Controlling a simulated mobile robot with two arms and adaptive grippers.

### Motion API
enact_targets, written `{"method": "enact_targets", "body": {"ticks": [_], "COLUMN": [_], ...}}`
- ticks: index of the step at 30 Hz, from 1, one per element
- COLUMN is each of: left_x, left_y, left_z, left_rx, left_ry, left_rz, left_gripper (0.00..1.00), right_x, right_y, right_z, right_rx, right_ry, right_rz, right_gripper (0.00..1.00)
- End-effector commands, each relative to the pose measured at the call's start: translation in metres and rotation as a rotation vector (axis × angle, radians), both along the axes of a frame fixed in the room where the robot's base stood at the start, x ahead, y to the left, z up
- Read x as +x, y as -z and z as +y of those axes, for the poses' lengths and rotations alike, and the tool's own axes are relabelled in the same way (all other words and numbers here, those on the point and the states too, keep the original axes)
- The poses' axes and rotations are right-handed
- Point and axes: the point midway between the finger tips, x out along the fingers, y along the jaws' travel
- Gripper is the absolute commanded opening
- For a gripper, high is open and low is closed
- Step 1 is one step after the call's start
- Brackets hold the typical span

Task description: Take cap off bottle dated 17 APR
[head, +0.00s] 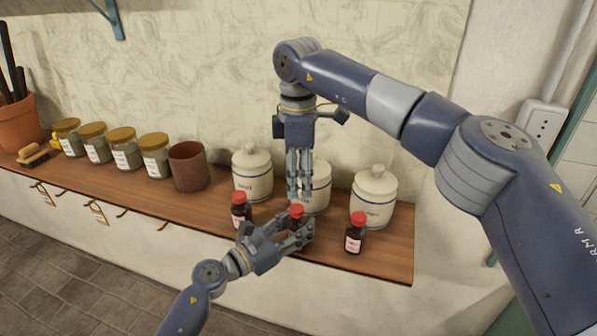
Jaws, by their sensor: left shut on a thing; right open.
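Three small dark bottles with red caps stand along the front of the wooden shelf. The left bottle (240,211) and the right bottle (355,236) stand free, with pale labels too small to read. My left gripper (300,229) is shut on the middle bottle (296,222), gripping its body from the front and hiding its label. The red cap (297,211) of the middle bottle is on. My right gripper (299,192) is open and points straight down just above that cap. I cannot tell which bottle is dated 17 APR.
White lidded canisters (374,197) stand close behind the bottles. A brown cup (188,167) and several glass jars with golden lids (122,149) are farther left. The shelf (398,258) ends at the right, with some bare wood at its front corner.

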Motion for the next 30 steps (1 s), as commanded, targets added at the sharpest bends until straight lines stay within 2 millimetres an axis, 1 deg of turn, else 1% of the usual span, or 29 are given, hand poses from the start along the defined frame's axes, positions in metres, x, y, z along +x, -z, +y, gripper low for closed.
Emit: {"method": "enact_targets", "body": {"ticks": [1,6,12,17,24,25,26,27,29,30], "left_x": [0.0,0.0,0.0,0.0,0.0,0.0,0.0,0.0,0.0,0.0], "left_y": [-0.001,-0.001,-0.001,-0.001,-0.001,-0.001,-0.001,-0.001,-0.001,-0.001], "left_z": [0.0,0.0,0.0,0.0,0.0,0.0,0.0,0.0,0.0,0.0], "left_rx": [-0.001,-0.001,-0.001,-0.001,-0.001,-0.001,-0.001,-0.001,-0.001,-0.001], "left_ry": [0.0,0.0,0.0,0.0,0.0,0.0,0.0,0.0,0.0,0.001], "left_rz": [-0.001,-0.001,-0.001,-0.001,-0.001,-0.001,-0.001,-0.001,-0.001,-0.001], "left_gripper": [0.0,0.0,0.0,0.0,0.0,0.0,0.0,0.0,0.0,0.0], "right_x": [0.0,0.0,0.0,0.0,0.0,0.0,0.0,0.0,0.0,0.0], "right_y": [0.008,0.035,0.06,0.069,0.07,0.07,0.07,0.07,0.069,0.069], "right_z": [0.0,-0.001,-0.001,0.0,0.0,0.0,0.0,0.0,0.0,-0.001], "right_rx": [0.0,-0.001,0.0,0.0,0.0,0.0,0.0,0.0,0.0,0.0], "right_ry": [-0.001,-0.001,-0.002,-0.003,-0.003,-0.003,-0.003,-0.003,-0.003,-0.002], "right_rz": [0.003,0.002,0.001,-0.001,-0.001,-0.001,-0.001,-0.001,-0.001,-0.001], "right_gripper": [0.43,0.43,0.43,0.43,0.43,0.41,0.34,0.25,0.11,0.02]}}
